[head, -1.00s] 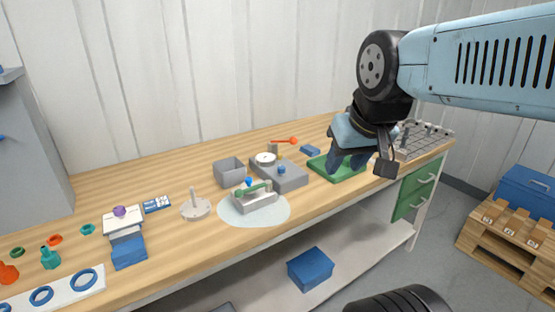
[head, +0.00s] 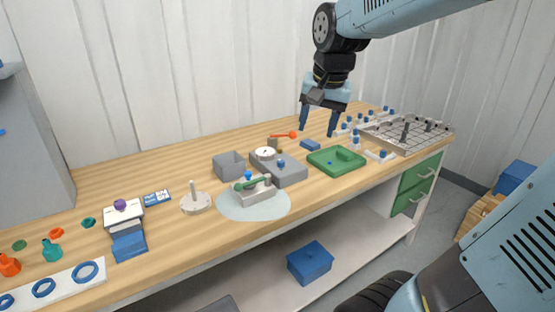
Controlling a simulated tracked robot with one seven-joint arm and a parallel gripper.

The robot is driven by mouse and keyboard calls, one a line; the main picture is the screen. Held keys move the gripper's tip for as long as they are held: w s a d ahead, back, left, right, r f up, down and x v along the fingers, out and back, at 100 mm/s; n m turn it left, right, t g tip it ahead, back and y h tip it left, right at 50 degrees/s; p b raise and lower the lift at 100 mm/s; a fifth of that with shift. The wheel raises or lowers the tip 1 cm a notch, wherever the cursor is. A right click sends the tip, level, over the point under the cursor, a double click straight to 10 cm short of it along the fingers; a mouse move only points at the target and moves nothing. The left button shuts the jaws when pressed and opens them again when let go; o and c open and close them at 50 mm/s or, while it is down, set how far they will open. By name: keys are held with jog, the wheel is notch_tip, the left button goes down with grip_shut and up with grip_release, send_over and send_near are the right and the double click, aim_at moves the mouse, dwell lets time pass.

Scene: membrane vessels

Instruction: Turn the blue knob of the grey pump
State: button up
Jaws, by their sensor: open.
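The grey pump (head: 292,177) is a low grey block on the middle of the bench, with a round white-faced gauge (head: 264,153) at its back left. A small blue knob (head: 281,163) stands on its top. My gripper (head: 318,130) is to the right of and behind the pump, fingers pointing down, apart and empty. It is clear of the knob. How far its fingertips are above the bench is hard to tell.
A grey open box (head: 229,165) stands left of the pump. A green-handled device (head: 256,195) sits on a pale round mat (head: 232,208) in front. Right are a green tray (head: 330,168), several blue-topped fittings and a wire rack (head: 405,145). An orange-red lever (head: 284,135) lies behind.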

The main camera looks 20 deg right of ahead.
jog(key=w+a+f+m+g+h, duration=0.1)
jog(key=w+f+m, duration=0.15)
jog(key=w, duration=0.35)
jog(key=w+a+f+m+g, duration=0.1)
jog(key=w+m, duration=0.2)
jog(key=w, duration=0.3)
jog(key=m+g+h, duration=0.1)
jog(key=m+h, duration=0.3)
jog(key=m, duration=0.1)
send_near(281, 161)
jog(key=x, duration=0.8)
jog(key=shift+d+f, duration=0.15)
jog(key=shift+f, duration=0.1)
